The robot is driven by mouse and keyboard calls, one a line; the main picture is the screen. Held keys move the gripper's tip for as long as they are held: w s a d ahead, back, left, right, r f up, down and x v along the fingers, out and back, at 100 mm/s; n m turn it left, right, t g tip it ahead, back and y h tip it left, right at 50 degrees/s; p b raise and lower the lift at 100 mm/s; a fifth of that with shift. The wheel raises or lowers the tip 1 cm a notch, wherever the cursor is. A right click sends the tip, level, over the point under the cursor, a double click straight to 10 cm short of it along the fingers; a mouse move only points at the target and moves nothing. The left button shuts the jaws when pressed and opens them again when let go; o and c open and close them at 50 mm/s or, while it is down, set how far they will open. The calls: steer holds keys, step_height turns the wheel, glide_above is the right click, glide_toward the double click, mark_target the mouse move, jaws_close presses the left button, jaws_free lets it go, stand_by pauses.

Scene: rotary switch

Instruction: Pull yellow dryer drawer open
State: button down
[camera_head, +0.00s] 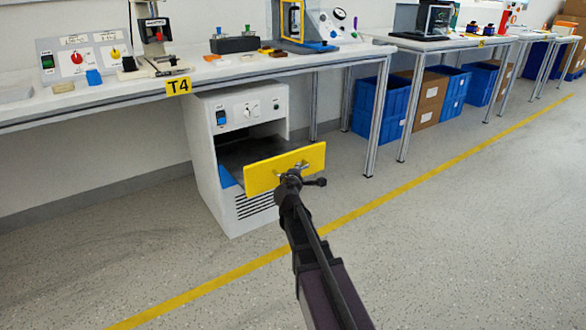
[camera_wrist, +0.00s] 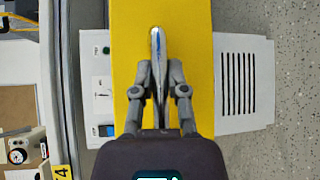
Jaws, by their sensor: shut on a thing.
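The white dryer (camera_head: 212,150) stands on the floor under the workbench. Its yellow drawer front (camera_head: 262,175) stands out from the dryer body, and the dark inside of the drawer shows behind it. In the wrist view the yellow front (camera_wrist: 200,60) fills the middle. A silver handle (camera_wrist: 157,45) sticks out from it. My gripper (camera_head: 294,173) is at the drawer front, and in the wrist view its two fingers (camera_wrist: 158,84) are shut on the handle. The fingers hide part of the handle, and my arm hides little of the front in the head view.
The workbench with the T4 label (camera_head: 179,86) runs above the dryer, with metal legs (camera_head: 377,120) to the right. Blue bins (camera_head: 380,108) and cardboard boxes (camera_head: 428,100) stand under the benches. The floor in front of the dryer is clear, with a yellow line (camera_head: 400,170) across it.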

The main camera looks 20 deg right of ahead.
steer(key=c, duration=0.6)
jaws_free()
steer(key=shift+c, duration=0.2)
steer(key=shift+s, duration=0.1)
steer(key=shift+s+d+r+m+p, duration=0.15)
steer(key=shift+m+p, duration=0.15)
steer(key=shift+p, duration=0.05)
steer(key=s+m+g+y+p, duration=0.1)
steer(key=s+m+g+p, duration=0.8)
steer(key=s, duration=0.4)
steer(key=s+a+r+m+g+y+p, duration=0.25)
steer(key=s+a+p, duration=0.25)
steer(key=s, duration=0.3)
steer(key=s+a+r+m+g+y+p, duration=0.1)
steer(key=s+a+m+g+y+p, duration=0.2)
steer(key=s+a+p, duration=0.4)
step_height(320, 180, up, 37)
steer(key=d+n+y+p, duration=0.1)
steer(key=p, duration=3.4)
steer(key=shift+s+d, duration=0.25)
steer(key=shift+s, duration=0.2)
